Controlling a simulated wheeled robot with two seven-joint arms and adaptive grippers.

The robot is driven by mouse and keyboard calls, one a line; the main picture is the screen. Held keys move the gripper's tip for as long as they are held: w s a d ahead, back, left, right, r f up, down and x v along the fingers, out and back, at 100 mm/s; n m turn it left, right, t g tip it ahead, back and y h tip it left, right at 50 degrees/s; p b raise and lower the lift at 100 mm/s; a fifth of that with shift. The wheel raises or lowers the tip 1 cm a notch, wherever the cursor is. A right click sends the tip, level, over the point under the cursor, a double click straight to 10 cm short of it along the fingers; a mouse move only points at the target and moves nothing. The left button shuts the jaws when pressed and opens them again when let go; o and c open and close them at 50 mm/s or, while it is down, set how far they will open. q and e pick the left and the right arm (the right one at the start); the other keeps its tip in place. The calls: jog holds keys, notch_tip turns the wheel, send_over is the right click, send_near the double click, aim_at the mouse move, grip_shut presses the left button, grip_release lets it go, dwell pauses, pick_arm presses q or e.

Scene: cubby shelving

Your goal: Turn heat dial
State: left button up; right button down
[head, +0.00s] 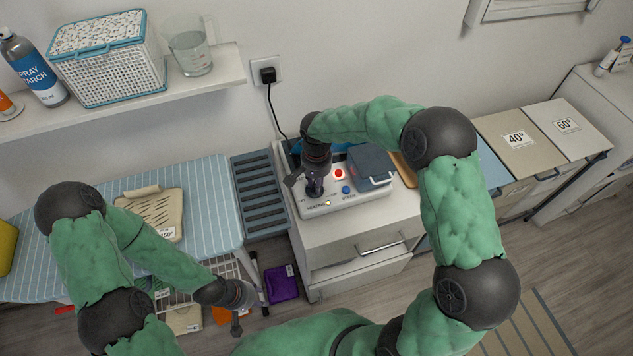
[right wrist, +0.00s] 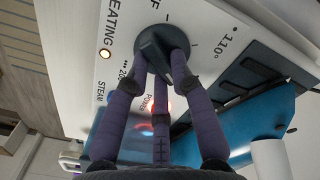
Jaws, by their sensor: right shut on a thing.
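The heat dial (right wrist: 152,42) is a dark round knob on the white front panel of a steam station (head: 345,199), beside the word HEATING and a 110° mark. My right gripper (head: 313,186) comes down on the dial from above. In the right wrist view the purple fingers of this gripper (right wrist: 160,66) close around the dial and touch it. In the head view the fingers mostly hide the dial. My left gripper (head: 238,318) hangs low at the front, away from the station; its fingers are too small to judge.
A red power button (head: 339,174) and a blue steam button (head: 346,189) sit close to the dial. A striped ironing board (head: 205,190) lies to the left. A shelf (head: 225,72) runs above it.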

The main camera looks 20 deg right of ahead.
jog(key=c, duration=1.1)
grip_release()
jog(key=shift+o, duration=0.2)
notch_tip(320, 180, up, 12)
